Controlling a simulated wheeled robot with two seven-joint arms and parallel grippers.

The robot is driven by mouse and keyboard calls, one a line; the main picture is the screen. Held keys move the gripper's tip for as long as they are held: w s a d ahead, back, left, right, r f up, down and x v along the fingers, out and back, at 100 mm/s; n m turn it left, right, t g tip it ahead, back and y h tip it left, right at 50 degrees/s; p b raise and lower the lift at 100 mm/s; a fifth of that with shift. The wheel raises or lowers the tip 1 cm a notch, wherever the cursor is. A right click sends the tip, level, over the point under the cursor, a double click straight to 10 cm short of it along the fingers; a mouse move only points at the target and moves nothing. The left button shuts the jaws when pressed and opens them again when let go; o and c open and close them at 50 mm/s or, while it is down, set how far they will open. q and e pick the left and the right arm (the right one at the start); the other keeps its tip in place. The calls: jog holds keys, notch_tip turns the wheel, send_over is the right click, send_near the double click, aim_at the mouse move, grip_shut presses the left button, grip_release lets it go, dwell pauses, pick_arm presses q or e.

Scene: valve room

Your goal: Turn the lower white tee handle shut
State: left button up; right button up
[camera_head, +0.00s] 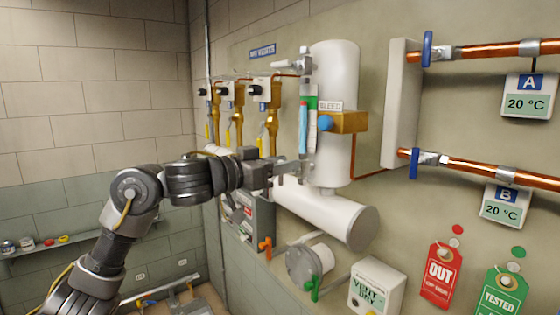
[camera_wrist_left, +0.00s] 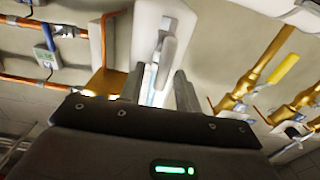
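The sight gauge is a clear upright tube with a blue column (camera_head: 303,127) beside the white vessel (camera_head: 337,85). Its upper white tee handle (camera_head: 304,64) is at the top of the tube. The lower white tee handle is at the tube's foot, largely hidden by my gripper in the head view; in the wrist view, a pale handle (camera_wrist_left: 163,62) shows just beyond and between my fingertips. My left gripper (camera_head: 297,170) is at the gauge's foot, its fingers apart in the wrist view (camera_wrist_left: 158,82). I cannot tell whether they touch the handle. My right gripper is out of view.
A brass block with a blue knob (camera_head: 326,123) sits right of the gauge. A white horizontal cylinder (camera_head: 325,214) lies just below my gripper. Several brass valves with yellow levers (camera_head: 236,131) are behind to the left. An orange handle (camera_head: 265,246) hangs below.

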pick_arm(q)
grip_shut()
dwell(0.3)
jog(key=shift+s+d+f+m+b, duration=0.2)
jog(key=shift+s+f+m+b, duration=0.15)
jog(key=shift+m+b, duration=2.15)
jog(key=shift+s+d+f+m+b, duration=0.35)
jog(key=shift+m+b, duration=1.15)
jog(key=shift+m, duration=1.95)
jog(key=shift+s+d+f+m+b, duration=0.15)
jog(key=shift+f+m+b, duration=0.25)
jog(key=shift+m+b, duration=2.1)
jog(key=shift+m+p, duration=0.45)
jog(key=shift+m, duration=0.2)
grip_release()
jog(key=shift+s+a, duration=0.1)
